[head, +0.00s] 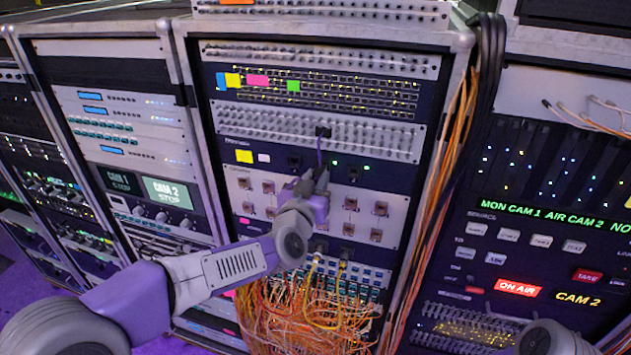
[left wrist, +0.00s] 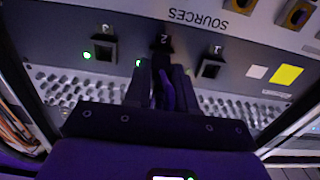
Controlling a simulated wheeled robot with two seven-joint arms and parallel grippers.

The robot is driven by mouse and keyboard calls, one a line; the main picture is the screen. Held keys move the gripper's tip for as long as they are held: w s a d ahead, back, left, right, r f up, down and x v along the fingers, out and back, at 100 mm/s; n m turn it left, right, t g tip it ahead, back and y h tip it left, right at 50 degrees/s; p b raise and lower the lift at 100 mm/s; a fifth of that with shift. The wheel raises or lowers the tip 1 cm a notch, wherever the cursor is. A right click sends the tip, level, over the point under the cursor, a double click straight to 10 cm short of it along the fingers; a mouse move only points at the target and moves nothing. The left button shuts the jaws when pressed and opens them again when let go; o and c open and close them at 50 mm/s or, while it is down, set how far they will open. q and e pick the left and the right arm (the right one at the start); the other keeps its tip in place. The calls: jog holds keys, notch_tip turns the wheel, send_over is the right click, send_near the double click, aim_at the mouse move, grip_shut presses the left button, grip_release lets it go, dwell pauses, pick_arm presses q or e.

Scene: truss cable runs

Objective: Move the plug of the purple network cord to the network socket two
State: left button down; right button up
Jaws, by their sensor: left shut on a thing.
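The purple network cord (head: 319,152) runs down from a black connector (head: 323,131) on the upper patch panel to my left gripper (head: 318,182). In the left wrist view the fingers of my left gripper (left wrist: 165,72) are shut on the cord's dark plug, with purple cord (left wrist: 166,92) between them. The plug's tip is right at the middle socket, marked 2 (left wrist: 164,42). This picture is upside down. I cannot tell whether the plug is seated. Socket 1 (left wrist: 211,66) and socket 3 (left wrist: 103,49) look empty on either side. My right gripper is not in view.
A light panel with several square jacks (head: 270,187) lies just below the socket strip. A tangle of orange and yellow cables (head: 300,310) hangs lower down. Orange cables (head: 445,165) and thick black cables (head: 486,70) run along the rack's right side.

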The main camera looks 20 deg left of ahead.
pick_arm(q)
jog(key=shift+w, duration=0.15)
jog(key=c, duration=0.8)
grip_release()
jog(key=shift+c, duration=0.2)
jog(key=shift+s+b, duration=0.3)
jog(key=shift+s, duration=2.2)
jog(key=shift+s, duration=0.1)
jog(key=shift+s+a, duration=0.15)
jog(key=shift+s, duration=1.75)
